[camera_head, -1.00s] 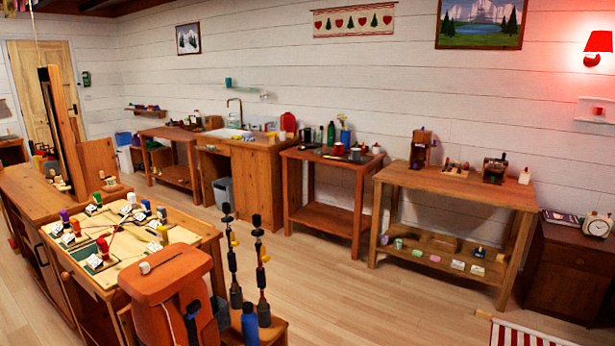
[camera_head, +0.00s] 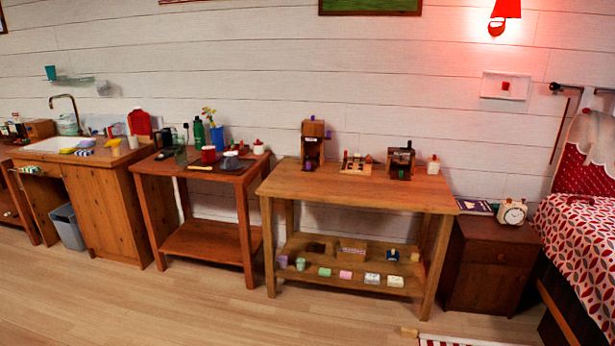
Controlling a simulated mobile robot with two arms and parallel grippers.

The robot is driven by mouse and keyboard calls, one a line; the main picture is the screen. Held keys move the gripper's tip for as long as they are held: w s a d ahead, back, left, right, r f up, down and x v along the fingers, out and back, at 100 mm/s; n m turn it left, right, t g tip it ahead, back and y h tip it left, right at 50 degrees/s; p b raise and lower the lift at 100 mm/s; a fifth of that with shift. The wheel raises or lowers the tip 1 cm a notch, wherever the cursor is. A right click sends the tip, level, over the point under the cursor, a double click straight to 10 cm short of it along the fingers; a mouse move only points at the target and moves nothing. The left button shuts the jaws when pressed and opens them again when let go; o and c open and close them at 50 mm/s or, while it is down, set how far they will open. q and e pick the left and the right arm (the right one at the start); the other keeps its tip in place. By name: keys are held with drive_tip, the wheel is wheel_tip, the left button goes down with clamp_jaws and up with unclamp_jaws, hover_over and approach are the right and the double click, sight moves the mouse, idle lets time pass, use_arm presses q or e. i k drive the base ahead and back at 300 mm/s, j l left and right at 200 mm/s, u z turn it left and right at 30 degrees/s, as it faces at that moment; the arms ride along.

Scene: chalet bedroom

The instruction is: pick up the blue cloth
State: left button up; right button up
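I cannot make out a blue cloth for certain. On the sink counter at the left, small yellow and blue pieces (camera_head: 84,147) lie at the sink's right side, too small to tell what they are. A green and white striped piece (camera_head: 28,169) shows at the counter's front edge. Neither of my grippers is in view.
The sink cabinet (camera_head: 105,205), a small table (camera_head: 210,240) with bottles and a red mug, and a larger workbench (camera_head: 350,192) stand along the wall. A nightstand (camera_head: 490,267) and a bed (camera_head: 580,235) are at the right. The wooden floor (camera_head: 150,310) in front is mostly clear.

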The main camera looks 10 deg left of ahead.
sight(82, 152)
drive_tip(key=i+u, duration=0.15)
drive_tip(key=i, duration=0.35)
drive_tip(key=i+l+u, duration=0.15)
drive_tip(key=i, duration=0.35)
drive_tip(key=i+l+u, duration=0.15)
drive_tip(key=i, duration=0.35)
drive_tip(key=i+l+u, duration=0.15)
drive_tip(key=i, duration=0.3)
drive_tip(key=i+j+u, duration=0.2)
drive_tip(key=i+u, duration=0.25)
drive_tip(key=i+j+u, duration=0.15)
drive_tip(key=u, duration=0.25)
drive_tip(key=i+l+u, duration=0.1)
drive_tip(key=i+u, duration=0.35)
drive_tip(key=i+l+u, duration=0.1)
drive_tip(key=i+u, duration=0.55)
drive_tip(key=i, duration=1.4)
drive_tip(key=i+z, duration=0.25)
drive_tip(key=i, duration=0.2)
drive_tip(key=i+j+z, duration=0.1)
drive_tip(key=i+z, duration=0.15)
drive_tip(key=i, duration=0.2)
